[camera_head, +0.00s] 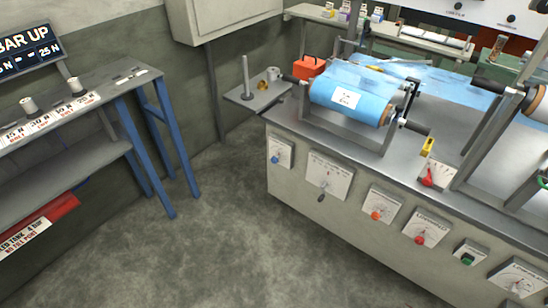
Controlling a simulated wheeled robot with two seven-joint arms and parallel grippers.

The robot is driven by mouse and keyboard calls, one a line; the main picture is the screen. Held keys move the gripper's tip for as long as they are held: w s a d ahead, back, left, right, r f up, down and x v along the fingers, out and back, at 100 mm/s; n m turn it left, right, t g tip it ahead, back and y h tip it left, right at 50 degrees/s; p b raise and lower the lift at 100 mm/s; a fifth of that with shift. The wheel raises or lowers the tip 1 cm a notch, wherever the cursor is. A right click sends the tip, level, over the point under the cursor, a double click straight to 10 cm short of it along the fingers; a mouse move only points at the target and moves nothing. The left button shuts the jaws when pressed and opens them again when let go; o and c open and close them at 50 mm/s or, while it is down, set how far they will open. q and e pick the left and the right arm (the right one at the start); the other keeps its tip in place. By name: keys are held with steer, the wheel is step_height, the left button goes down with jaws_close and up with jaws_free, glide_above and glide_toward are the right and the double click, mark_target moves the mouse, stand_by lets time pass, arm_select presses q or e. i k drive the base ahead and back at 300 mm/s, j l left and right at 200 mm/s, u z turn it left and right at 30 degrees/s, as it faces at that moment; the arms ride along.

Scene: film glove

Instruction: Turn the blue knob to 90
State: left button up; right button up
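A small blue knob (276,159) sits on a pale square plate (284,148) at the left end of the machine's front panel. The plate's markings are too small to read, so I cannot tell the knob's angle. Neither my left nor my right gripper shows in this view, and nothing covers the knob.
The machine bench (330,205) carries a blue film roll (345,98) and more dials with red, orange and green knobs to the right. A small side shelf (258,96) juts out at its left. A blue-legged table (70,105) stands at left. The floor (220,235) between is clear.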

mark_target(274, 160)
steer(key=i+j+z, duration=0.4)
steer(key=j, duration=0.8)
steer(key=i+j+z, duration=0.15)
steer(key=j+z, duration=0.3)
steer(key=j, duration=0.75)
steer(key=j+z, duration=0.4)
steer(key=j, duration=0.85)
